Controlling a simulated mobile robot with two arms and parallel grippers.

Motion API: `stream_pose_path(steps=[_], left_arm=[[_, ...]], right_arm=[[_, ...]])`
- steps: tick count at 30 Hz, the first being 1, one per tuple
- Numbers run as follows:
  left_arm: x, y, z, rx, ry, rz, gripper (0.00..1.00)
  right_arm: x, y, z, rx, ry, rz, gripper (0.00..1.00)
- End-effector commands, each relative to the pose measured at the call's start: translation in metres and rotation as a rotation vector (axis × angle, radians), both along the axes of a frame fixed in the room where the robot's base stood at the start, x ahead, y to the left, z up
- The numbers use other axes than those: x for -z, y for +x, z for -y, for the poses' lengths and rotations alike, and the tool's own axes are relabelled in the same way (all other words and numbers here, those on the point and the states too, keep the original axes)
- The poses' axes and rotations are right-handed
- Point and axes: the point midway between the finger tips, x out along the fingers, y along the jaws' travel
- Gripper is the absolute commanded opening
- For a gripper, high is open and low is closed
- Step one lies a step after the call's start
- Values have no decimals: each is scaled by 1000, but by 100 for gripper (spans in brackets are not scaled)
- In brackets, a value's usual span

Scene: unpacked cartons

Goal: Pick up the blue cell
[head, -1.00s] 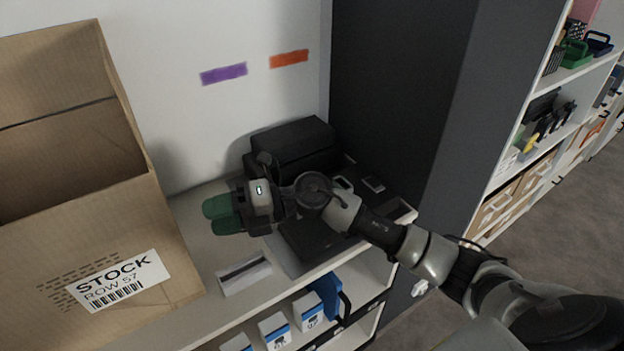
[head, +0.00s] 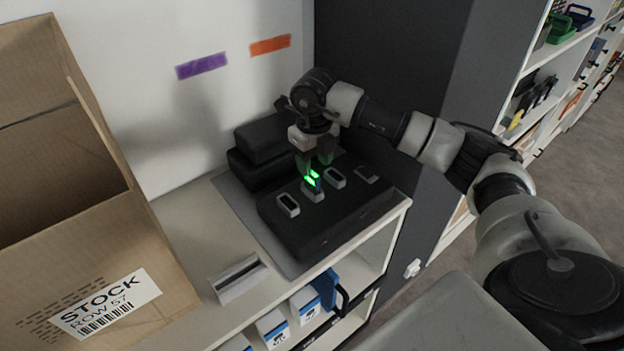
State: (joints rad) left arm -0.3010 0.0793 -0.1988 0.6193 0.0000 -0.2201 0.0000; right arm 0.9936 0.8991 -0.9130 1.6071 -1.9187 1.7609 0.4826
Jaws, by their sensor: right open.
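My right gripper (head: 315,167) points straight down over the black dock (head: 338,230) on the shelf top. Its green-tipped fingers are open, just above one of several grey-rimmed slots in a row. A bright green glow shows between the fingers and that slot, on a small upright piece (head: 313,192) whose own colour I cannot make out. Whether the fingers touch it I cannot tell. No cell shows clearly as blue; the fingers and glow hide part of the row. My left gripper is not in view.
A tall open carton (head: 180,270) stands on the left. A small grey-white block (head: 238,278) lies in front of the dock. Black cases (head: 262,142) stand behind it, and a dark panel rises to the right. Blue-and-white boxes (head: 305,304) sit on the shelf below.

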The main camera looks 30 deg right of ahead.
Motion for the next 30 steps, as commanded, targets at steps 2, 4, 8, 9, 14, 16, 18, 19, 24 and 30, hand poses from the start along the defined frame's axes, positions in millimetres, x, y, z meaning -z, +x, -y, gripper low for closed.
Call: stream_pose_path(steps=[2,4,8,9,14,16,18,19,24,30], left_arm=[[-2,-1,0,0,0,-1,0],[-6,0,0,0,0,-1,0],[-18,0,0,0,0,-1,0],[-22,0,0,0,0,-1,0],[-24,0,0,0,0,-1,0],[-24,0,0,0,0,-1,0],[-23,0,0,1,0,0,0],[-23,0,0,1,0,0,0],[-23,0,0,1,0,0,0],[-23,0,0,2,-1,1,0]], right_arm=[[5,0,-1,-1,1,0,47],[9,0,-1,-2,2,-2,47],[28,-1,-3,-2,3,-6,47],[34,0,-4,-3,2,-4,47],[53,0,-4,-2,3,-1,47],[56,0,-4,-2,2,1,47],[57,1,-4,-3,2,2,47],[57,1,-4,-3,2,2,47],[57,1,-4,-3,3,1,36],[57,1,-4,-3,3,1,5]])
